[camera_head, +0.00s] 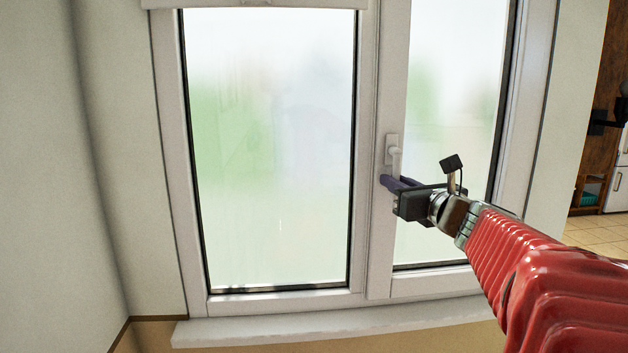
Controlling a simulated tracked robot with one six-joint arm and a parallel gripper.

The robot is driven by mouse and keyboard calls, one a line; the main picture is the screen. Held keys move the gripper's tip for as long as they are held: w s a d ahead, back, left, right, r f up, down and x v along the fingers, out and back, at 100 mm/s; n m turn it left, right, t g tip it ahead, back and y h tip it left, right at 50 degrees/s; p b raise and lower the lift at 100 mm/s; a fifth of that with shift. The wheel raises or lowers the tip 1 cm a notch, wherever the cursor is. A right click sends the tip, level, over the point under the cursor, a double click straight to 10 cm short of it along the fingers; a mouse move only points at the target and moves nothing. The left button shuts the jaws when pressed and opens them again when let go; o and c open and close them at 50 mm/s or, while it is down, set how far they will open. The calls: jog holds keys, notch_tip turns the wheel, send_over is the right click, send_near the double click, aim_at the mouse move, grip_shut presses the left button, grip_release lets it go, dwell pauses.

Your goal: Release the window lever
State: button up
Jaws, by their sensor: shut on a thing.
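The white window lever (395,158) is mounted on the middle frame of the window, right of centre in the head camera view. Its upper part shows on its base plate, and it hangs downward. My gripper (387,182) reaches in from the right with purple fingers at the lever's lower end. The fingers are shut on the lever, and they hide its lower tip. The window (371,240) has two frosted panes in white frames and looks closed.
A white sill (330,325) runs below the window. A bare wall (50,170) stands at the left. At the far right, a room with a tiled floor (595,238) and a brown cabinet shows. My red arm covers the lower right.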

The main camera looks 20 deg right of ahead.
grip_shut()
